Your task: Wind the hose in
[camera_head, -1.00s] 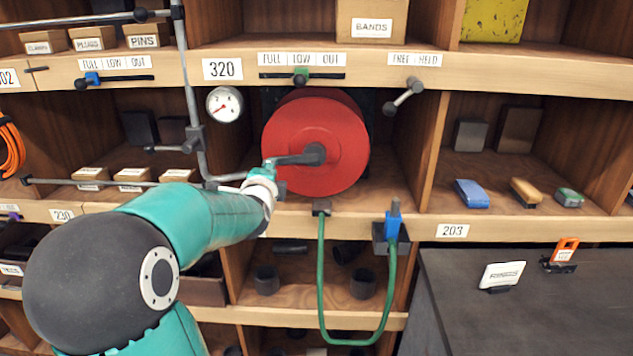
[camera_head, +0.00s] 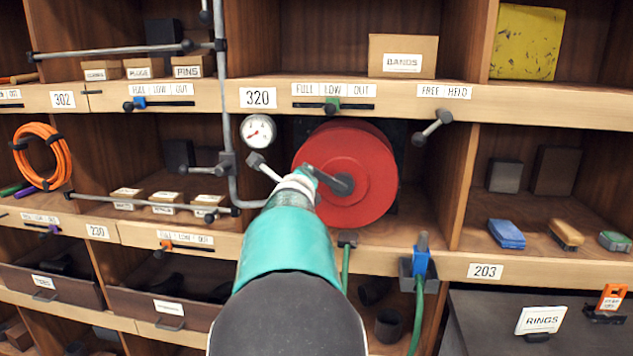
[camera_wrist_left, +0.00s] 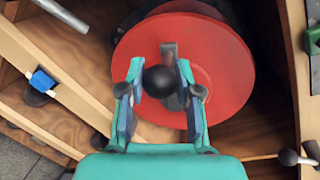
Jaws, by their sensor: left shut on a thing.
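The red hose reel (camera_head: 372,160) is in the middle compartment below the 320 label, and it also fills the upper wrist view (camera_wrist_left: 225,75). Its grey crank (camera_head: 325,178) points up and left from the hub. My left gripper (camera_head: 306,180) is at the crank's outer end, and in the wrist view its fingers (camera_wrist_left: 160,88) are shut around the black crank knob (camera_wrist_left: 160,81). The green hose (camera_head: 346,268) comes down from a small guide under the reel. Its other end (camera_head: 416,315) hangs below the blue nozzle (camera_head: 420,262) in a grey holder. The hose's low loop is out of view. My right gripper is not in view.
A FREE/HELD lever (camera_head: 432,128) is right of the reel. A gauge (camera_head: 258,132) and grey pipe (camera_head: 226,100) stand to its left, close to my gripper. A FULL/LOW/OUT slider (camera_head: 332,105) is above. A dark counter (camera_head: 480,325) lies lower right.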

